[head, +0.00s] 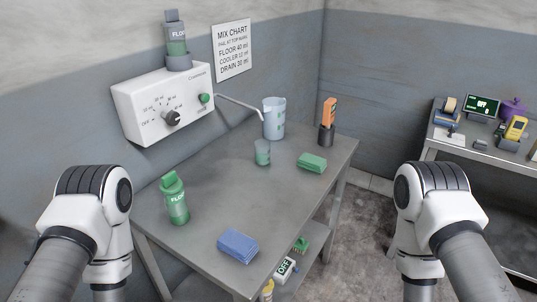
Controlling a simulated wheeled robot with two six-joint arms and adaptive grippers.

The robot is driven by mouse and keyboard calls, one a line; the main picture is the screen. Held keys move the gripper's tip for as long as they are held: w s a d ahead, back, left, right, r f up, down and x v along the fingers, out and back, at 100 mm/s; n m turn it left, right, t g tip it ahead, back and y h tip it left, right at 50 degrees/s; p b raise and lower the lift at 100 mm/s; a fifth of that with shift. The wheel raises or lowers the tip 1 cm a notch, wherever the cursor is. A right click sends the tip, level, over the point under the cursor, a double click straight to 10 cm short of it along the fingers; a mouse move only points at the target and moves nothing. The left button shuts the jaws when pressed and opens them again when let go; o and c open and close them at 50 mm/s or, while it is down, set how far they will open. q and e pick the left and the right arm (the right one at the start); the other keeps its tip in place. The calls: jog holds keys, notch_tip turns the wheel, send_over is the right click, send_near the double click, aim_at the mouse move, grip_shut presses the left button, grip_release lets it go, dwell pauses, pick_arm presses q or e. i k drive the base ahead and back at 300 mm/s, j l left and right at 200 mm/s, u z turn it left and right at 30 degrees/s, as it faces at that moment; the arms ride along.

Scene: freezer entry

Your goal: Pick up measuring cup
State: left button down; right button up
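A small clear cup with a greenish tint (262,152) stands upright on the metal table (210,190), right of the table's middle. A larger pale-blue clear jug (274,118) with marks on its side stands just behind it, near the spout's end. I cannot read the marks, so I cannot tell for sure which is the measuring cup. My left and right arms show at the lower left and lower right, apart from both vessels. Neither gripper's fingers are in view.
A dark holder (326,135) stands at the back right. A white dispenser (163,103) with a thin spout hangs on the wall. The table's middle is clear.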

aim_at(262, 153)
jog(key=u, duration=0.2)
jog(key=i+l+u, duration=0.15)
jog(key=l+u, duration=0.7)
jog(key=i+l+u, duration=0.1)
jog(key=l+u, duration=0.2)
jog(key=u, duration=0.15)
